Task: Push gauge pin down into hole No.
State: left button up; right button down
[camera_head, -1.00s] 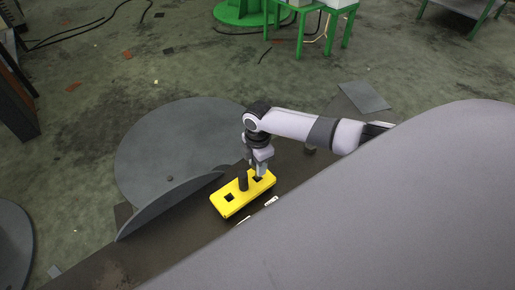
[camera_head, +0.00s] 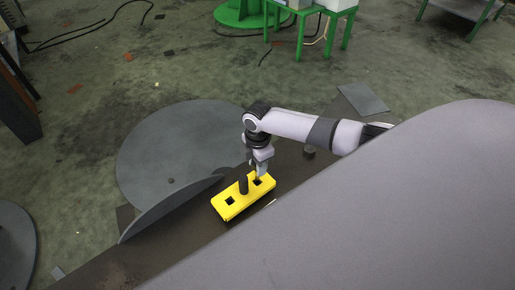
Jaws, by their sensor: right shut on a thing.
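A yellow block (camera_head: 235,208) lies on the dark surface near the middle of the camera_head view. It has dark square holes in its top, one toward its left end (camera_head: 230,201) and one toward its right end (camera_head: 257,182). A dark upright gauge pin (camera_head: 243,184) stands at the middle of the block. My right gripper (camera_head: 255,173) comes down from above, just beside and over the pin, and is shut on it. The contact is small and partly hidden. My left gripper is not in view.
A large grey disc (camera_head: 150,150) and a tilted curved grey plate (camera_head: 165,212) lie left of the block. A small dark cylinder (camera_head: 309,151) stands to the right. A large smooth grey surface (camera_head: 420,210) fills the lower right. Green stands (camera_head: 340,35) are far back.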

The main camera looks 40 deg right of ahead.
jog(key=shift+p, duration=0.5)
dwell(1.5)
jog(key=shift+f+b, duration=1.7)
jog(key=shift+f, duration=0.4)
jog(key=shift+f, duration=0.25)
jog(key=shift+f+b, duration=1)
jog(key=shift+b, duration=0.15)
jog(key=shift+f, duration=0.15)
jog(key=c, duration=0.6)
grip_release()
jog(key=shift+c, duration=0.2)
jog(key=shift+s, duration=0.1)
